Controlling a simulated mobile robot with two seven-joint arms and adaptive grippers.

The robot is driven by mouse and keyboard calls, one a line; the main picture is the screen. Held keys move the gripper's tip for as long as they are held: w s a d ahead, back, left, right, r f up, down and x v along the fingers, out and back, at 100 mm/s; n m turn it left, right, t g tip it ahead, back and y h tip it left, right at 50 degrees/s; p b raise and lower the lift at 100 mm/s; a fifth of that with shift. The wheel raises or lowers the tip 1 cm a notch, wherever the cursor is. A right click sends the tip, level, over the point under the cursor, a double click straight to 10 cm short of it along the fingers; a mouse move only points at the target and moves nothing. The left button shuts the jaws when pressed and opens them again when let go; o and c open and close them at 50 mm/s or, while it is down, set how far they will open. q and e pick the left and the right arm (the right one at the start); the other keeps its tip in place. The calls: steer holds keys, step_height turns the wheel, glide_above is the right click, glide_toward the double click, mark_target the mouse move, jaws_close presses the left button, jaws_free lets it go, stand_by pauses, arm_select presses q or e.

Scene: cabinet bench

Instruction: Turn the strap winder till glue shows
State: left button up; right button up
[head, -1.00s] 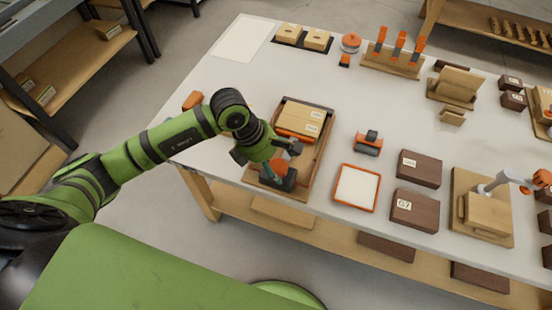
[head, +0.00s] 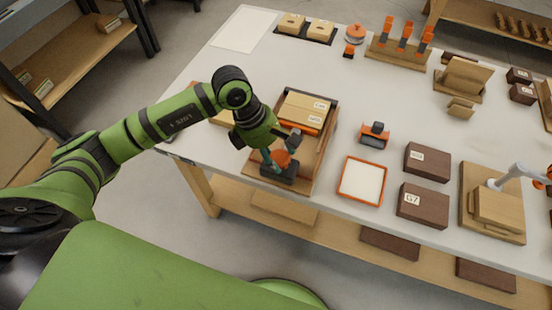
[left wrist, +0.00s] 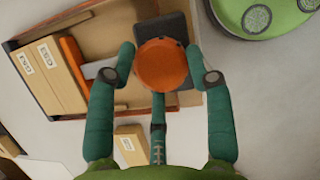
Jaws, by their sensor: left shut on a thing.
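The strap winder has a round orange knob (head: 281,158) on a black base (head: 284,174), at the near end of a wooden board (head: 318,168). My left gripper (head: 275,161) comes down on the knob from the left. In the left wrist view, its green fingers (left wrist: 160,75) are shut around the orange knob (left wrist: 161,65). Two pale labelled wood blocks (head: 306,107) lie on the board behind the winder, with an orange bar (left wrist: 72,60) along their near side. A whitish strip (left wrist: 98,70) runs from the bar toward the knob. I cannot make out any glue. My right gripper is out of view.
An orange-rimmed white tray (head: 362,181), an orange and black tool (head: 374,134) and dark labelled boxes (head: 423,202) stand to the right. A pale block (head: 223,118) lies left of the board, partly behind my arm.

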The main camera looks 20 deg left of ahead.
arm_select(q)
steer(key=m+b, duration=0.1)
steer(key=m+g+b, duration=0.1)
steer(key=b, duration=0.1)
steer(key=shift+d+f+m, duration=0.2)
steer(key=shift+d+m, duration=0.05)
steer(key=shift+m, duration=0.05)
steer(key=shift+r+b, duration=0.15)
steer(key=shift+b, duration=0.2)
steer(key=shift+m, duration=0.3)
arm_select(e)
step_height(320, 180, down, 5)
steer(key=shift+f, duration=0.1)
arm_select(q)
steer(key=o, duration=1)
steer(key=shift+o, duration=0.5)
steer(key=shift+d+r, duration=0.1)
steer(key=shift+d, duration=0.05)
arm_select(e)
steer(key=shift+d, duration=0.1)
